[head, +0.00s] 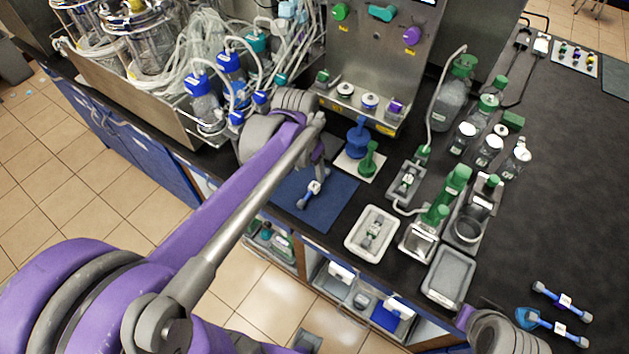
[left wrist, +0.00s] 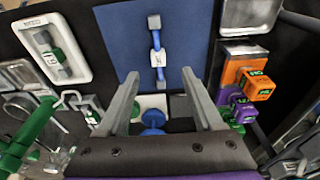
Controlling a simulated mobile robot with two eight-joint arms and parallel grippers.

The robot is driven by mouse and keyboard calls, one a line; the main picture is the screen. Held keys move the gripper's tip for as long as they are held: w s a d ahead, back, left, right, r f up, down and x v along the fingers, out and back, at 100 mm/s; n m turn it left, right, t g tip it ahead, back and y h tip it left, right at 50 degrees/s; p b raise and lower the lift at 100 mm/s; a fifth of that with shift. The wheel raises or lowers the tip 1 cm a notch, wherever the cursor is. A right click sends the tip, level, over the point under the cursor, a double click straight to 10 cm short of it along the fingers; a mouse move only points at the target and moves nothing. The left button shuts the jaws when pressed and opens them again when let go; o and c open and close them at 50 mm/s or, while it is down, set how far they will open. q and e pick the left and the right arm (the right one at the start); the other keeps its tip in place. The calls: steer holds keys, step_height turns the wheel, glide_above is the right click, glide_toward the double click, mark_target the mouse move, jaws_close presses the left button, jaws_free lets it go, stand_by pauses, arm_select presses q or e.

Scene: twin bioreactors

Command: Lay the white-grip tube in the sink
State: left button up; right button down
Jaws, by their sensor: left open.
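A short tube with a white grip band on a blue middle and grey ends (left wrist: 156,52) lies on a dark blue mat (left wrist: 112,30). Two similar blue tubes with white bands (head: 562,301) (head: 556,327) lie at the lower right. A shallow grey basin (head: 448,275) at the counter's front edge may be the sink. My right gripper is not seen.
A white-rimmed tray (head: 372,210) holding a green-and-grey piece stands right of the mat. Blue and green stands (head: 359,138) (head: 368,160) sit on a white pad behind it. Green-capped bottles (head: 452,95) crowd the middle; the counter at right is mostly bare.

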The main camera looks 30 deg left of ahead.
mark_target(314, 185)
arm_select(q)
step_height(314, 185, down, 2)
steer(key=shift+f, duration=0.15)
steer(key=f, duration=0.1)
steer(key=w+f, duration=0.1)
steer(key=f, duration=0.3)
steer(key=shift+w+d+f, duration=0.2)
steer(key=shift+w+f, duration=0.05)
steer(key=shift+w, duration=0.1)
jaws_close()
